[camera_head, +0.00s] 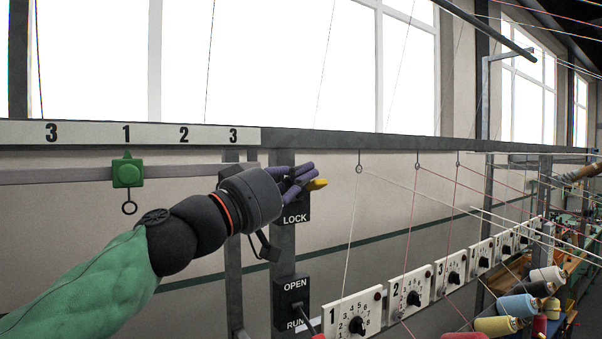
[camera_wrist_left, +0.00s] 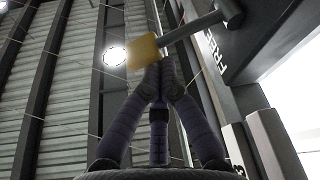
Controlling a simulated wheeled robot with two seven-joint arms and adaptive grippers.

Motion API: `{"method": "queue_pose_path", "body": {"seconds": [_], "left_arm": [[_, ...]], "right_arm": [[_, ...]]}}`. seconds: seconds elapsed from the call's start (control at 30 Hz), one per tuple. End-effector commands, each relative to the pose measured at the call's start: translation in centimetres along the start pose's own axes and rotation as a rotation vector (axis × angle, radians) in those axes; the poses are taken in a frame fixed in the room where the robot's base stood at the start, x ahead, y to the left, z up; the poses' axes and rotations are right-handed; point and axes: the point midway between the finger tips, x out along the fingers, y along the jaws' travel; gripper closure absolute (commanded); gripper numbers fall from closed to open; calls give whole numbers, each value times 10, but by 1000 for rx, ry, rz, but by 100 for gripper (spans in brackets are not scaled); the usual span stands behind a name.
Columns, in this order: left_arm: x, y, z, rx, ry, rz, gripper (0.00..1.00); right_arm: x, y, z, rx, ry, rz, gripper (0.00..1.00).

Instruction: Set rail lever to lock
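The rail lever's yellow knob (camera_head: 316,185) sticks out just above the word LOCK on its black plate (camera_head: 296,213). In the left wrist view the knob (camera_wrist_left: 143,50) sits on a grey rod (camera_wrist_left: 190,27), beside a plate reading FREE (camera_wrist_left: 216,50). My left gripper (camera_head: 303,172) is at the lever, its purple fingers hiding the upper plate and most of the rod in the head view. In the left wrist view the fingers (camera_wrist_left: 157,75) converge with tips together right by the knob. I cannot tell whether they touch it.
Below is a black OPEN/RUN box (camera_head: 291,303). A green slider (camera_head: 127,173) with a ring hangs on the rail at left. Numbered dial plates (camera_head: 352,314), thin threads and yarn cones (camera_head: 518,306) fill the right.

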Motion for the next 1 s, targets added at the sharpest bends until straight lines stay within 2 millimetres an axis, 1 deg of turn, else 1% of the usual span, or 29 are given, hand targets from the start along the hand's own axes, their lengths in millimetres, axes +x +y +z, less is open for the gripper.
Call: {"method": "queue_pose_path", "body": {"seconds": [0.23,0.67,0.87,1.0], "left_arm": [[0,0,1,8,0,2,100],[-2,0,8,80,0,28,100],[-5,0,16,163,1,57,100],[-8,-1,24,254,1,90,100]], "right_arm": [[3,1,0,0,0,0,38],[23,8,-1,0,0,0,38],[46,16,-2,0,0,0,38],[68,24,-2,0,0,0,38]]}}
